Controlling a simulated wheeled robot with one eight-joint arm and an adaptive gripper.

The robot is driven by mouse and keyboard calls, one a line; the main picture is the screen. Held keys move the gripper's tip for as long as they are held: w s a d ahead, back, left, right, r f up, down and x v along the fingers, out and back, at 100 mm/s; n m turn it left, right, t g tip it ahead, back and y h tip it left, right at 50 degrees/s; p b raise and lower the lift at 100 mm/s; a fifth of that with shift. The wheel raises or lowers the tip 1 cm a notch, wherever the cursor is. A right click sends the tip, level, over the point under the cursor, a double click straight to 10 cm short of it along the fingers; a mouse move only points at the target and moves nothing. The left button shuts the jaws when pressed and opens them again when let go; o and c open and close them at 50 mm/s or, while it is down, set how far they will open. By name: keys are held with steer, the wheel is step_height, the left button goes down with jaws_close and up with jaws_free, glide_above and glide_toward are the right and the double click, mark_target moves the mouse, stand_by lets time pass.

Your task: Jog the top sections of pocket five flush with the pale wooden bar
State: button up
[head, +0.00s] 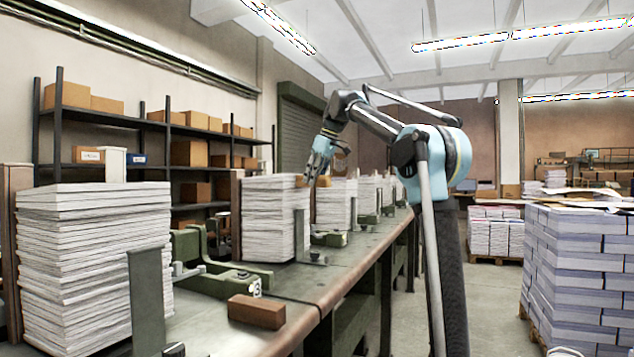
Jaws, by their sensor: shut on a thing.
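My gripper (314,178) is small and far off in the head view, pointing down at the top of the stacks. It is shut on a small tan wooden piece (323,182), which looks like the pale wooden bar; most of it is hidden. The bar is by the top of the third stack (336,206) from the front, just right of the second stack (270,222). Whether it touches the sections cannot be told. I can read only a "3" on the nearest green fixture (220,276), so which stack is pocket five is not labelled in view.
A tall near stack (85,265) stands at the left. A brown wooden block (257,311) lies near the front edge of the long bench (340,268). Green stops and plates line the bench. Bundled stacks (580,265) stand on the right; the floor between is clear.

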steer(key=shift+s+d+r, duration=0.35)
steer(key=shift+d, duration=0.6)
steer(key=shift+s+d+r, duration=0.35)
steer(key=shift+d, duration=0.6)
steer(key=shift+s+d+r, duration=0.35)
steer(key=shift+d, duration=0.6)
